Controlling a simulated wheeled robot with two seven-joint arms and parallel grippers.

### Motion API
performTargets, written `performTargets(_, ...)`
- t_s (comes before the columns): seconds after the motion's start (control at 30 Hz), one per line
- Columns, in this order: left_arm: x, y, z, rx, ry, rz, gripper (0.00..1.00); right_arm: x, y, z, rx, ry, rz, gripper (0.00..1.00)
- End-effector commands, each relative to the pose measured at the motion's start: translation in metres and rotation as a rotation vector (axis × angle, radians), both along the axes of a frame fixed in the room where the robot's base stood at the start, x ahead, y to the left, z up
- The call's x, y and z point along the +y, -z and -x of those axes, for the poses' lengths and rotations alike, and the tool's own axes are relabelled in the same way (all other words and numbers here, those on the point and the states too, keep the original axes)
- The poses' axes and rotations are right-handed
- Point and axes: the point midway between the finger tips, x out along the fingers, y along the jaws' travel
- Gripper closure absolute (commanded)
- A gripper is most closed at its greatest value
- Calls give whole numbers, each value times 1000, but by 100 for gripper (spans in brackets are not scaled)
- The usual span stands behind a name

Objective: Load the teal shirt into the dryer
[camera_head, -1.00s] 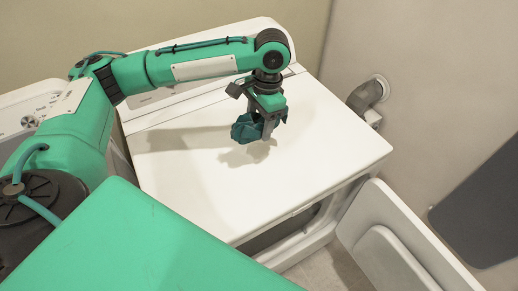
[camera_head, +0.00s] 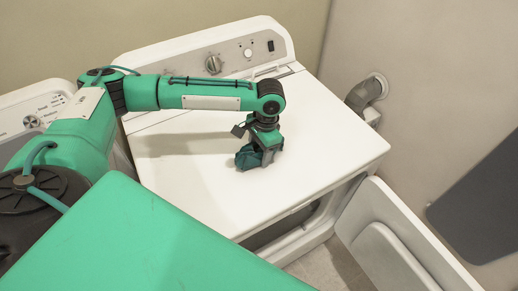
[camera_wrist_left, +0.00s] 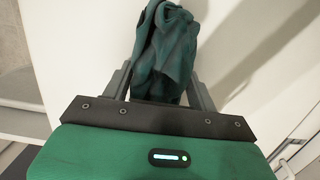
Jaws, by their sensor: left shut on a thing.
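The teal shirt (camera_head: 249,157) is a crumpled bundle held in my left gripper (camera_head: 262,158), over the white top of the dryer (camera_head: 195,180). In the left wrist view the bunched shirt (camera_wrist_left: 167,50) sits between the two fingers of the left gripper (camera_wrist_left: 160,85). The dryer's front door (camera_head: 385,240) stands open to the right, and part of its dark opening (camera_head: 290,226) shows below the front edge of the top. Most of the opening is hidden. My right gripper is not in view.
A control panel (camera_head: 215,58) with knobs rises at the back of the dryer. A second white machine (camera_head: 30,120) stands at the left. A grey vent pipe (camera_head: 366,93) comes from the right wall. The dryer top is otherwise bare.

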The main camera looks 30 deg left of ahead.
Motion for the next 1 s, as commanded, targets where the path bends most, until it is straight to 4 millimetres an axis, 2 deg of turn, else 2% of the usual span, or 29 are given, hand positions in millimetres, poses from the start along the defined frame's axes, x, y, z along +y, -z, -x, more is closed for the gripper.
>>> performTargets(0.13,0,1,0,0,0,0,71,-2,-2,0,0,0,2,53)
performTargets(0.17,0,2,0,0,0,0,37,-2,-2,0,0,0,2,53)
performTargets(0.27,0,2,0,0,0,0,19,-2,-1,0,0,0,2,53)
performTargets(0.63,0,0,0,-1,-1,-1,19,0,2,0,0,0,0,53)
performTargets(0.77,-2,-20,-4,-3,-1,0,19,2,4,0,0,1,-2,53)
performTargets(1.0,-6,-72,-10,-3,1,1,19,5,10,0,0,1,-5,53)
